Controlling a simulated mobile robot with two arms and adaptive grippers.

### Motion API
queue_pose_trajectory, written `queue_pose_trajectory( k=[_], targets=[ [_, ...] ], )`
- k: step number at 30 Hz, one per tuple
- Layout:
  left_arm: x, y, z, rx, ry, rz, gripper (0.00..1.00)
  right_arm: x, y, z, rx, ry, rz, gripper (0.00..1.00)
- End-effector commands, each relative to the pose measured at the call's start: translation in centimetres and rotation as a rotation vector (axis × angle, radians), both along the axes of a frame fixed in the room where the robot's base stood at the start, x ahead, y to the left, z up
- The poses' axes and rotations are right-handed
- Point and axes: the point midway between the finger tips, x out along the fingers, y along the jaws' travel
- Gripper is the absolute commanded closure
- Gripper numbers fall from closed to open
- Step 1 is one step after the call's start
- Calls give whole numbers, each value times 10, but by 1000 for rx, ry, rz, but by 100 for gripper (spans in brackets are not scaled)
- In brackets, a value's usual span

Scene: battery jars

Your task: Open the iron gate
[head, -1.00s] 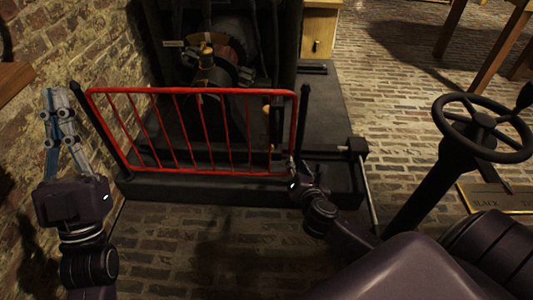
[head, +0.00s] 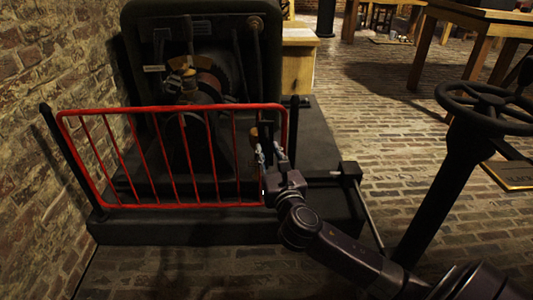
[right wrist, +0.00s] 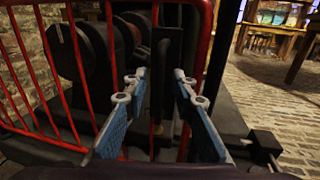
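The red iron gate (head: 175,107) spans the front of a dark platform, between a black post (head: 66,155) at left and another black post (head: 294,120) at right. Its right end is beside the right post, so it looks closed. My right gripper (head: 270,150) is at the gate's right end, fingers pointing up and forward. In the right wrist view the gripper (right wrist: 160,78) is open, with blue-grey fingers apart. A dark upright piece (right wrist: 166,65) shows between them; I cannot tell whether they touch it. The gate's red right edge (right wrist: 202,50) is just right of the fingers. My left gripper is out of view.
Dark machinery (head: 195,45) stands on the platform (head: 230,228) behind the gate. A brick wall (head: 60,60) is at left. A black handwheel (head: 490,105) on a column stands at right. Brick floor is open between platform and wooden tables (head: 470,18).

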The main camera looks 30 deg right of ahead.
Motion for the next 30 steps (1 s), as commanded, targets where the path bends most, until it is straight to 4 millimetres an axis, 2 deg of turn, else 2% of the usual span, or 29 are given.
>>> queue_pose_trajectory(
  k=[6, 15, 22, 30],
  targets=[
    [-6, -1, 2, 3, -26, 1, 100, 17, -6, -1, 0, -1, 0, 76],
    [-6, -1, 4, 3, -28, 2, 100, 19, -7, 0, 1, 1, 1, 76],
    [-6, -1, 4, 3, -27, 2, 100, 19, -7, 0, 1, 1, 1, 100],
    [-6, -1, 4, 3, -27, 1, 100, 19, -7, -1, 1, 1, 1, 100]
  ],
)
